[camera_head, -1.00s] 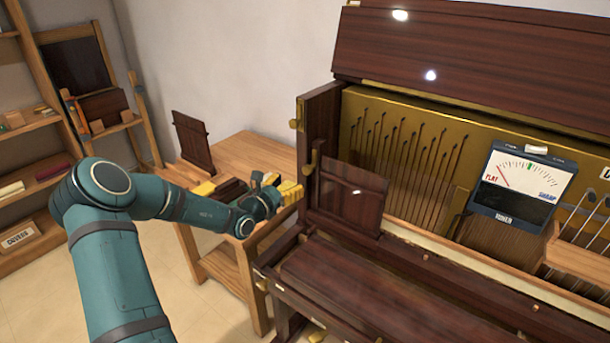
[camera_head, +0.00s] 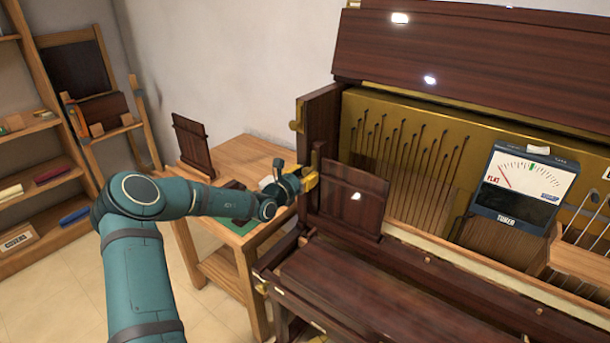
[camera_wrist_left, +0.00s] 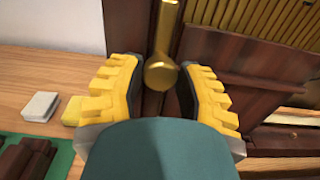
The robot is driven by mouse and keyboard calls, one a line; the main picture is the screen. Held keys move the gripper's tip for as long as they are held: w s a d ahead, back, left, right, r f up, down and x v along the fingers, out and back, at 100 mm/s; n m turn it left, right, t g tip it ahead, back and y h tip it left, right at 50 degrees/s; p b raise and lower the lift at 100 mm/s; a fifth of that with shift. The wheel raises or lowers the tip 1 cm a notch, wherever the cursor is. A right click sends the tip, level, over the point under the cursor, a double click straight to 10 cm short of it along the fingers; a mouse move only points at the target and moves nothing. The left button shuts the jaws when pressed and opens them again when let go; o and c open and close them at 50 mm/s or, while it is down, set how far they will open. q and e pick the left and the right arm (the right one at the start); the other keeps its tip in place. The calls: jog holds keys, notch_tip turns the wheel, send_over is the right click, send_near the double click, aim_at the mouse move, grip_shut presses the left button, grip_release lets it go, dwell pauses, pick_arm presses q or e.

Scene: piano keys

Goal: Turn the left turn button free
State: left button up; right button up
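The left turn button, a brass knob with an upright bar (camera_wrist_left: 161,74), shows in the wrist view on the dark wood edge of the piano. My right gripper is not in view.
A wooden side table (camera_head: 245,152) stands left of the piano, with a green mat (camera_wrist_left: 62,157), dark wooden pieces, a white block (camera_wrist_left: 40,106) and a yellow block (camera_wrist_left: 73,111). A dark panel (camera_head: 193,143) leans behind. The tuner (camera_head: 523,187) sits right.

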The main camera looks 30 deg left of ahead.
pick_arm(q)
grip_shut()
jog(key=shift+r+n+p, duration=0.15)
jog(key=shift+n+p, duration=0.35)
jog(key=shift+p, duration=0.35)
jog(key=shift+n+p, duration=0.3)
jog(key=o, duration=0.7)
grip_release()
jog(key=shift+f, duration=0.2)
jog(key=shift+s, duration=0.1)
